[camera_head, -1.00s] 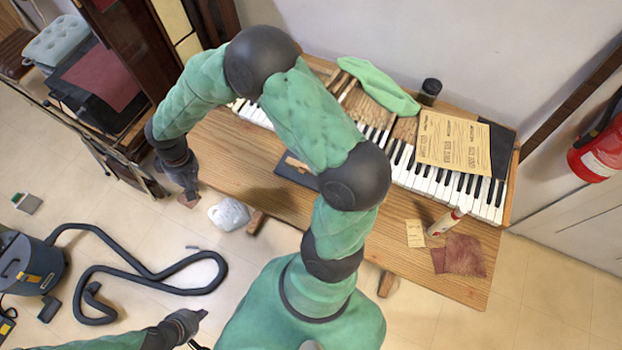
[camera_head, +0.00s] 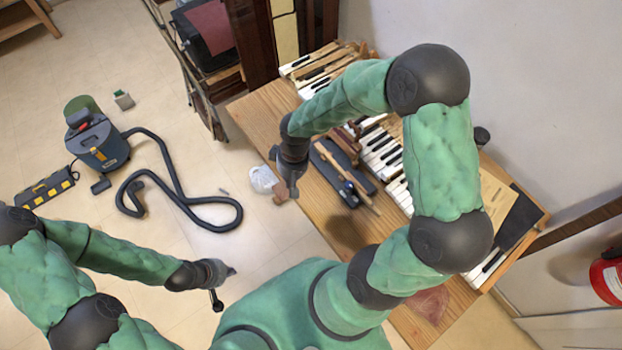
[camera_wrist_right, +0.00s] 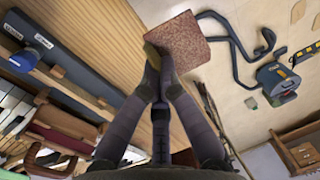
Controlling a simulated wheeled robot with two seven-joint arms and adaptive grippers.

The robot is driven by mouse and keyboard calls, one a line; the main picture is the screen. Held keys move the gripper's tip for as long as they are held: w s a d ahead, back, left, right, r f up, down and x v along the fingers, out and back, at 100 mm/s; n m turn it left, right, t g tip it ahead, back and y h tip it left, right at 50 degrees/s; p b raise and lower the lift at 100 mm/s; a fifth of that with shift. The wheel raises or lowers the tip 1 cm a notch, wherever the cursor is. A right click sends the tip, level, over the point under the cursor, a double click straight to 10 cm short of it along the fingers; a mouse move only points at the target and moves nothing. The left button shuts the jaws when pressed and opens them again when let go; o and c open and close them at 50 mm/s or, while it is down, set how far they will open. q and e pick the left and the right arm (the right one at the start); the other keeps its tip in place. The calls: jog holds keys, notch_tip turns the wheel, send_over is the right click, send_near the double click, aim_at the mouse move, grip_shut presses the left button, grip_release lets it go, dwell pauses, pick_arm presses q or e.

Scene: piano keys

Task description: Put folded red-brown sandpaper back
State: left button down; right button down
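A folded red-brown sandpaper (camera_head: 280,196) is in my right gripper (camera_head: 287,189), just off the front edge of the wooden table (camera_head: 252,113). In the right wrist view the sandpaper (camera_wrist_right: 180,42) is a flat speckled square pinched between the fingertips (camera_wrist_right: 157,62). My left gripper (camera_head: 226,286) is empty over the floor, its fingers spread. A flat red-brown sheet (camera_head: 431,302) lies at the near end of the table, partly hidden by my right arm.
Keyboard keys (camera_head: 382,157) run along the table behind my right arm. A dark case (camera_head: 345,172) with tools lies near the front edge. A vacuum (camera_head: 100,143) and hose lie farther left.

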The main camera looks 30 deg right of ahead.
jog(key=d+f, duration=0.2)
jog(key=d, duration=0.2)
jog(key=b, duration=0.2)
send_over(311, 183)
notch_tip(311, 183, down, 5)
jog(key=shift+s+a+r, duration=0.1)
jog(key=shift+d+f, duration=0.2)
jog(key=shift+f, duration=0.15)
jog(key=shift+f+b, duration=0.3)
jog(key=shift+f, duration=1.3)
jog(key=shift+d+f, duration=0.1)
jog(key=c, duration=1.9)
grip_release()
jog(key=shift+f, duration=0.1)
jog(key=shift+c, duration=0.2)
jog(key=o, duration=0.5)
